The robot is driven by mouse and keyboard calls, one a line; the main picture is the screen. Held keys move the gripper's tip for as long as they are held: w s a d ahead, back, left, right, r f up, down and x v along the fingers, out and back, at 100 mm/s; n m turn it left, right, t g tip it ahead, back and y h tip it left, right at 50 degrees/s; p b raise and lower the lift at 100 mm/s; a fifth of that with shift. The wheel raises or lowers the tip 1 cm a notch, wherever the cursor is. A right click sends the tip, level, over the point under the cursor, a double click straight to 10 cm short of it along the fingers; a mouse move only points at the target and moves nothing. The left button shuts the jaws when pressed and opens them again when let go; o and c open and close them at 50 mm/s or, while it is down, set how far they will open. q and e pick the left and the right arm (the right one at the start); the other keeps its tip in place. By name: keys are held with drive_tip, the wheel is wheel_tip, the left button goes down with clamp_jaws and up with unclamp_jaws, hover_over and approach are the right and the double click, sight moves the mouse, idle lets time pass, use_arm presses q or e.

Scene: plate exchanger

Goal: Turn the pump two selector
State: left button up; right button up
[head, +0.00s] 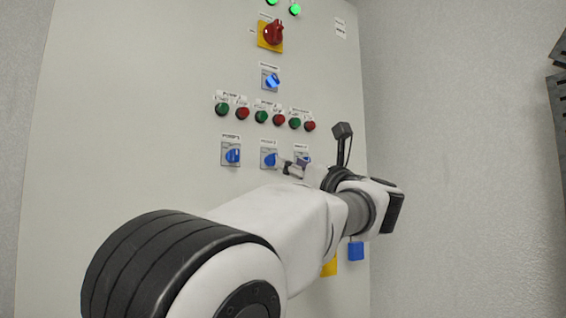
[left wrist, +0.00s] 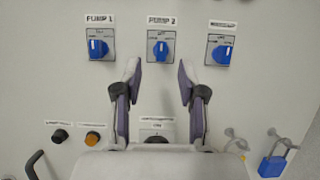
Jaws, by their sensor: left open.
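The pump two selector (head: 270,159) is a blue knob on a square grey plate, under a label, in the middle of a row of three on the cabinet front. It also shows in the left wrist view (left wrist: 160,50), labelled PUMP 2, with its white mark pointing about straight up. My left gripper (head: 291,168) is open and empty just to the right of this knob in the head view. In the left wrist view its two fingers (left wrist: 159,74) point up at the knob, one on each side and slightly below. I cannot tell the remaining distance. My right gripper is not in view.
The pump 1 selector (left wrist: 97,47) is left of it and another blue selector (left wrist: 222,52) is right. Green and red buttons (head: 261,116) sit above, then a blue switch (head: 271,80) and a red rotary handle (head: 272,32). A blue padlock (left wrist: 272,165) hangs lower right.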

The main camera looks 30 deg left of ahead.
sight(272, 160)
use_arm(q)
drive_tip(key=p+x, duration=0.3)
drive_tip(key=x, duration=0.3)
drive_tip(key=shift+w+a, duration=0.25)
drive_tip(key=shift+a, duration=0.05)
drive_tip(key=shift+f, duration=0.1)
clamp_jaws()
